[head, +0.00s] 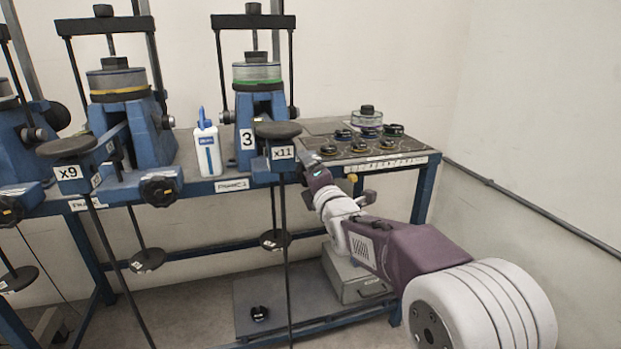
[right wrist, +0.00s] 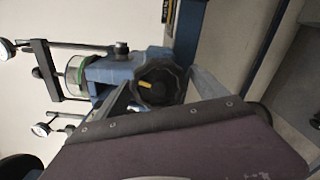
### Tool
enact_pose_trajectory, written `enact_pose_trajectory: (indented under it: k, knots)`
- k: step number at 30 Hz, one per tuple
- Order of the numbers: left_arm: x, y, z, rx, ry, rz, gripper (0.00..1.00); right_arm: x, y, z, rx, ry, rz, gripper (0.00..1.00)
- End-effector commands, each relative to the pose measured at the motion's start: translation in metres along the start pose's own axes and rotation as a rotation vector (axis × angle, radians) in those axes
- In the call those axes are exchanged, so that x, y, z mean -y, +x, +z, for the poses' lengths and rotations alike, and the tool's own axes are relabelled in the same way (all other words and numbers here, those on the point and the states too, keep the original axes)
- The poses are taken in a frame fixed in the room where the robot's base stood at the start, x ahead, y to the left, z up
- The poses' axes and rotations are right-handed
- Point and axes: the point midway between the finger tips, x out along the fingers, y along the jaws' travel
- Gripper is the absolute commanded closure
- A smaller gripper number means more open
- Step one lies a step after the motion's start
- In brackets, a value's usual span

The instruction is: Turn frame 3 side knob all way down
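Frame 3 (head: 258,105) is a blue lever frame on the bench, with a "3" label, a green-ringed cell on top and an "x11" tag on its lever. Its side knob (right wrist: 158,84) is black and lobed with a yellow mark, and shows in the right wrist view. My right gripper (head: 312,168) is at the right side of frame 3, by the bench's front edge. In the wrist view its fingers (right wrist: 162,98) are spread to either side of the knob; contact cannot be told. My left gripper is not in view.
A white bottle (head: 208,148) stands left of frame 3. The "x9" frame (head: 124,115) is further left, with its own side knob (head: 160,187). Discs lie on a dark tray (head: 408,150) at the bench's right end. A hanger disc (head: 275,239) hangs below.

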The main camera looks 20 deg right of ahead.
Motion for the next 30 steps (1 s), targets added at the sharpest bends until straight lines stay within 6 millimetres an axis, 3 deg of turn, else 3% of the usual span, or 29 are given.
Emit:
enact_pose_trajectory:
  k: [8,21,30]
  knots:
    - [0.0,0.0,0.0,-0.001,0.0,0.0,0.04,-0.001,-0.002,0.001,0.002,0.004,0.001,0.18]
    - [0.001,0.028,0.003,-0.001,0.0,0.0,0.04,0.0,-0.058,0.001,0.003,0.004,0.001,0.18]
    - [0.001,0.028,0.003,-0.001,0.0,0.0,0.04,-0.001,-0.06,0.001,0.002,0.005,0.0,0.18]
